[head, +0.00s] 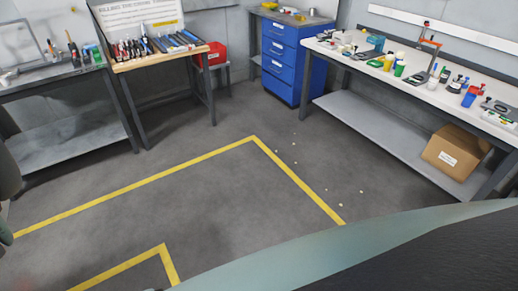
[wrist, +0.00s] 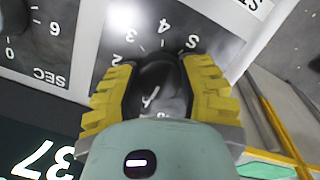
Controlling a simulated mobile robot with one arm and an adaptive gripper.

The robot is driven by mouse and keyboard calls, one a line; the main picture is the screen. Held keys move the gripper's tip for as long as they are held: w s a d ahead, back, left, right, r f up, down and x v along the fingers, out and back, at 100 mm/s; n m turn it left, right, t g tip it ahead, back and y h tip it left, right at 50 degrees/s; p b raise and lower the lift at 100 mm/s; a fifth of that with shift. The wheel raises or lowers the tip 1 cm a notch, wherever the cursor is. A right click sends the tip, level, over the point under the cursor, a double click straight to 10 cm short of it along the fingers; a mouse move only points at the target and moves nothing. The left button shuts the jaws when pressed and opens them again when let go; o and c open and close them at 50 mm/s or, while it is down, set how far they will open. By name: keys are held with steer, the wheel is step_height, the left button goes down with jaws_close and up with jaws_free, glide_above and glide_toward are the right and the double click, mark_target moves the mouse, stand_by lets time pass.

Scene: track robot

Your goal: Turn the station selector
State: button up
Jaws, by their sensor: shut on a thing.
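The station selector is a black knob (wrist: 160,88) on a grey dial plate marked with numerals, of which 2, 3, 4 and 5 show, upside down or tilted in the wrist view. My gripper (wrist: 158,68) has its yellow ribbed fingers on both sides of the knob, shut on it. A white line shows on the knob, but I cannot tell which numeral it points to. The lower part of the dial is hidden behind my gripper. Neither the selector nor my gripper can be made out in the head view.
In the wrist view, a second dial marked SEC (wrist: 40,40) is beside the selector, and a dark display (wrist: 45,160) reads 37. In the head view, workbenches (head: 340,58) and a blue drawer cabinet (head: 285,60) line the walls. The floor between is mostly clear.

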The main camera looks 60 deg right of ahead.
steer(key=shift+w+d, duration=0.15)
steer(key=shift+d, duration=0.05)
steer(key=o, duration=1.2)
steer(key=r, duration=0.8)
steer(key=s+r, duration=0.1)
steer(key=r, duration=0.3)
steer(key=shift+d, duration=0.25)
